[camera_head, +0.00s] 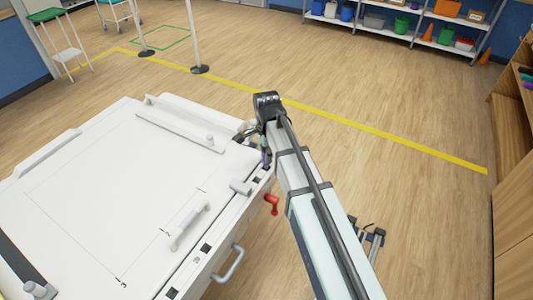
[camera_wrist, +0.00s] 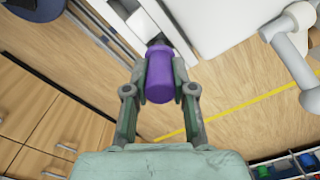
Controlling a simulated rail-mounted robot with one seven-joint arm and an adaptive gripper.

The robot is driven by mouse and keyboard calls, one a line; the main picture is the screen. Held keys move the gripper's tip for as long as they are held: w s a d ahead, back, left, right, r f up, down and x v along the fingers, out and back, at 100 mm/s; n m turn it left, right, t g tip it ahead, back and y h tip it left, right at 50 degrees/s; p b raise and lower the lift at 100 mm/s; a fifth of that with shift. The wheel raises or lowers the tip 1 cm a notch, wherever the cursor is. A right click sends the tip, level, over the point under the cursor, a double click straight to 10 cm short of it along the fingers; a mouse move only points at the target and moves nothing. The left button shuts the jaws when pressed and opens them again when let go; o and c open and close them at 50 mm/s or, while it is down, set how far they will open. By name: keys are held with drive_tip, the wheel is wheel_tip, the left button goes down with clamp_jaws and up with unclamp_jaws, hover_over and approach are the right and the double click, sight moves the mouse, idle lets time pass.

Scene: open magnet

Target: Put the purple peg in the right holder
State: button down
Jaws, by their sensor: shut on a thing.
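The purple peg (camera_wrist: 160,76) is held between the two fingers of my gripper (camera_wrist: 158,92) in the wrist view. Its dark far end points toward the white table's edge; I cannot tell whether it touches anything there. In the head view a small part of the peg (camera_head: 265,157) shows beneath my gripper (camera_head: 258,141), at the right corner of the white table (camera_head: 110,200). Dark square openings (camera_head: 207,248) lie along the table's near right edge. I cannot tell which opening is the right holder, and my arm partly hides that corner.
A red handle (camera_head: 271,204) sticks out of the table's side below my arm. A grey handle (camera_head: 229,264) and a white raised bar (camera_head: 190,226) are nearby.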

drive_tip(key=shift+f+b, duration=0.5)
drive_tip(key=shift+f, duration=0.9)
drive_tip(key=c, duration=0.9)
unclamp_jaws()
